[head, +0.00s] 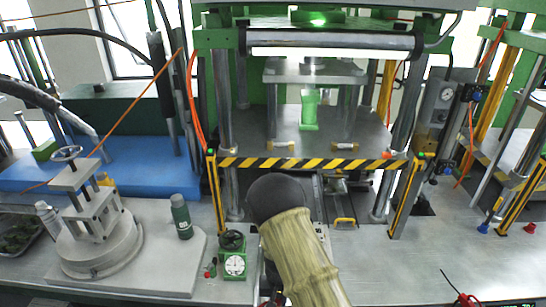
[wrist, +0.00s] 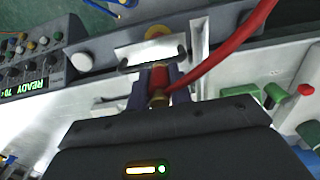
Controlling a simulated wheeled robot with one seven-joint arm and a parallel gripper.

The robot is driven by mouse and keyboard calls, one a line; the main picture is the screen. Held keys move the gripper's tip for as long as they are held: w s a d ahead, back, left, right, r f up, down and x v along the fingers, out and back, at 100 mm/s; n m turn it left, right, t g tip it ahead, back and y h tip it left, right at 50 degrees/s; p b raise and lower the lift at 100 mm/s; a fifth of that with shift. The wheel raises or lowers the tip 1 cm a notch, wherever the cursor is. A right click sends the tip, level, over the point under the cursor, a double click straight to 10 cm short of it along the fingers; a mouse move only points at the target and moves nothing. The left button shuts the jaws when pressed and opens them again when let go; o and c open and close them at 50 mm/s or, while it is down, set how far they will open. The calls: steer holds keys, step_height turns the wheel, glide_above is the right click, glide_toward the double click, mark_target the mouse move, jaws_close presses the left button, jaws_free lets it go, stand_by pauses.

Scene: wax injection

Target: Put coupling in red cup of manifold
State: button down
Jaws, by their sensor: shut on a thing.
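In the wrist view my gripper (wrist: 158,84) has its two purple fingers shut on a small coupling (wrist: 158,98), brass-coloured at its near end. A red piece shows between the fingers just beyond the brass; I cannot tell whether it is part of the coupling or a red cup behind it. A red hose (wrist: 222,55) curves from beside the coupling to the upper right. A yellow ring (wrist: 158,32) with a reddish middle lies past the fingertips. In the head view my arm hides my gripper and the coupling. I cannot make out the manifold for certain.
A green press with a striped bar (head: 312,163) stands ahead. A green gauge box (head: 234,260) and a green bottle (head: 181,217) stand left of my arm. A blue cup-like piece (head: 484,228) and a red one (head: 529,228) are at the right. A control panel (wrist: 38,58) shows in the wrist view.

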steer(key=shift+s, duration=0.2)
steer(key=shift+s+d, duration=0.15)
steer(key=shift+d, duration=0.15)
steer(key=w+d, duration=0.2)
steer(key=d, duration=1)
step_height(320, 180, down, 6)
steer(key=b, duration=0.6)
steer(key=shift+d+b, duration=0.35)
steer(key=shift+w, duration=0.1)
